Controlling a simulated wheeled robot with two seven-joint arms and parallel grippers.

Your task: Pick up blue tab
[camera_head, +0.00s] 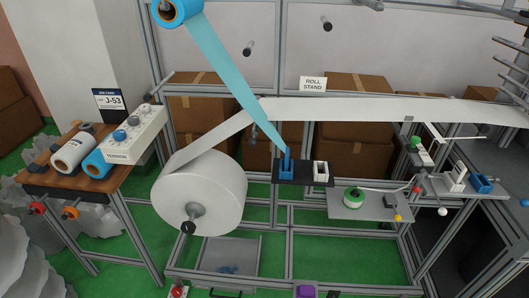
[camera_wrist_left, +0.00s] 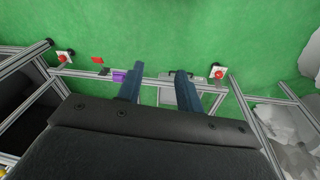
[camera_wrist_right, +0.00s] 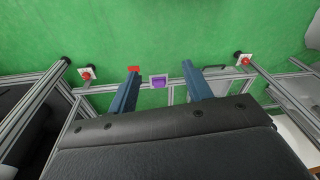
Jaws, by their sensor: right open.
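In the head view, a blue upright piece (camera_head: 286,166) stands on a dark shelf (camera_head: 318,176) at the centre, at the lower end of a blue strip (camera_head: 228,68). A white upright piece (camera_head: 320,171) stands to its right. Another blue piece (camera_head: 481,183) sits on the right-hand shelf. Which blue piece is the tab, I cannot tell for sure. My left gripper (camera_wrist_left: 160,70) and my right gripper (camera_wrist_right: 160,70) show in their wrist views. Both have their fingers apart, with nothing between them, above the frame rails and green floor. Neither gripper shows in the head view.
A large white roll (camera_head: 200,192) feeds a white web (camera_head: 370,108) across the metal frame. A blue roll (camera_head: 178,10) hangs above. A wooden table (camera_head: 70,183) with rolls and a tension box (camera_head: 135,133) stands left. A grey shelf (camera_head: 345,206) holds a green-white spool (camera_head: 354,198).

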